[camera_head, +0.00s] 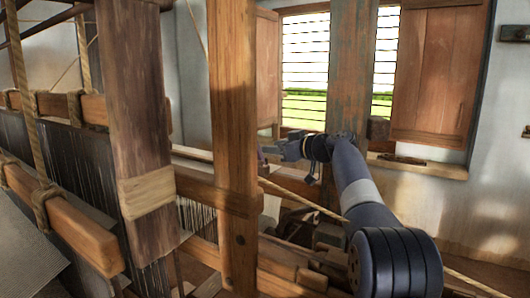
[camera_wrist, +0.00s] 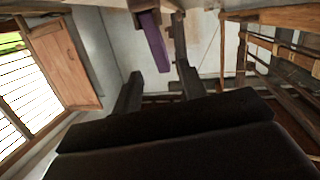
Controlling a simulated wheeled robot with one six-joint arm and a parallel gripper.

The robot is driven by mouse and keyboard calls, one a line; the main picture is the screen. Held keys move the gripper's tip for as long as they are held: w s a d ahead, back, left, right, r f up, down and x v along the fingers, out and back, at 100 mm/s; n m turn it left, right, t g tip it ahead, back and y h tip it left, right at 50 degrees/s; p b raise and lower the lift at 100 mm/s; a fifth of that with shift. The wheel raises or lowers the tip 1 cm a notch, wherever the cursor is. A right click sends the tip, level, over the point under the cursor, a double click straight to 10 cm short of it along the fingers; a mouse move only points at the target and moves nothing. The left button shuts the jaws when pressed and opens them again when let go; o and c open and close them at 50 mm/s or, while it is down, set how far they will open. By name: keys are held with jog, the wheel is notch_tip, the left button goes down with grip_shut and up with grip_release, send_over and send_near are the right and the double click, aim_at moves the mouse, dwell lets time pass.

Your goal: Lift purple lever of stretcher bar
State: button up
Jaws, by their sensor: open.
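The purple lever (camera_wrist: 152,40) is in the upper middle of the wrist view, pointing down from a wooden piece at the top edge. Its lower end appears in line with the gap between my fingers, but I cannot tell how deep it is between them. My gripper (camera_wrist: 159,72) is open, with one dark finger on each side of the lever in the picture and no clear contact. In the head view, my gripper (camera_head: 272,149) is small, right of the wooden upright. The lever is not clear there, and I cannot make out the stretcher bar for certain.
Loom posts (camera_head: 233,130) and dark warp threads (camera_head: 85,165) fill the left of the head view. A taut rope (camera_head: 305,200) runs below my arm. A shuttered window (camera_head: 305,75) and a weathered post (camera_head: 350,70) stand behind. Loom beams (camera_wrist: 285,48) show at right in the wrist view.

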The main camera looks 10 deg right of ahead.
jog(key=v, duration=0.4)
